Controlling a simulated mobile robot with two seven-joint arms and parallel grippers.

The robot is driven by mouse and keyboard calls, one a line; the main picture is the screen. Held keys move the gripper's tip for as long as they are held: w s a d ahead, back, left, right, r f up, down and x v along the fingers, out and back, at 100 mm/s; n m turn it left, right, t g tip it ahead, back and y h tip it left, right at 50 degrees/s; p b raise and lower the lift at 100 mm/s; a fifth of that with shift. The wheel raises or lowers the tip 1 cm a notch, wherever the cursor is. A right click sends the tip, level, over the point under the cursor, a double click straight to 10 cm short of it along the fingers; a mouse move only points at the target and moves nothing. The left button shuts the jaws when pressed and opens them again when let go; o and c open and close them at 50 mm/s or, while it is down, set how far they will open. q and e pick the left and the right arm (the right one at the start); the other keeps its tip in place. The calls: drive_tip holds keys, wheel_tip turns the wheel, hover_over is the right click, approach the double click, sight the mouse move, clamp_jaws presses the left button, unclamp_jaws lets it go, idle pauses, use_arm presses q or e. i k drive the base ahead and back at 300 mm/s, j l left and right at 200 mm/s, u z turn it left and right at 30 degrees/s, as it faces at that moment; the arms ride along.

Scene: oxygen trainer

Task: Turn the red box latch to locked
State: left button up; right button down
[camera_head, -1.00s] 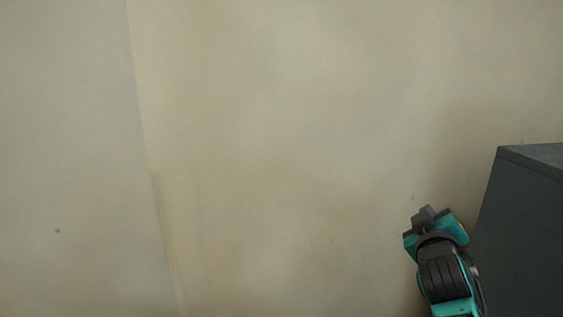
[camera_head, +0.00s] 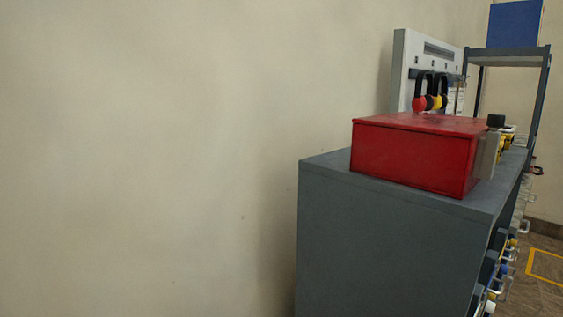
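The red box (camera_head: 412,158) sits shut on top of a grey cabinet (camera_head: 390,240) in the right half of the view. I see its lid, its near end and its left side. A pale grey plate (camera_head: 488,155) shows at the box's right side, seen nearly edge-on. The latch cannot be made out from this angle. Neither of my grippers is in view.
A white panel board (camera_head: 402,75) with padlocks stands behind the box. A dark rack (camera_head: 543,85) with a blue bin (camera_head: 515,24) is beyond. Coloured handles stick out along the cabinet's right side. Floor with yellow tape (camera_head: 545,267) shows at lower right.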

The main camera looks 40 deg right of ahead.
sight(495, 121)
drive_tip(key=z, duration=2.35)
drive_tip(key=i+j, duration=0.05)
drive_tip(key=j, duration=0.05)
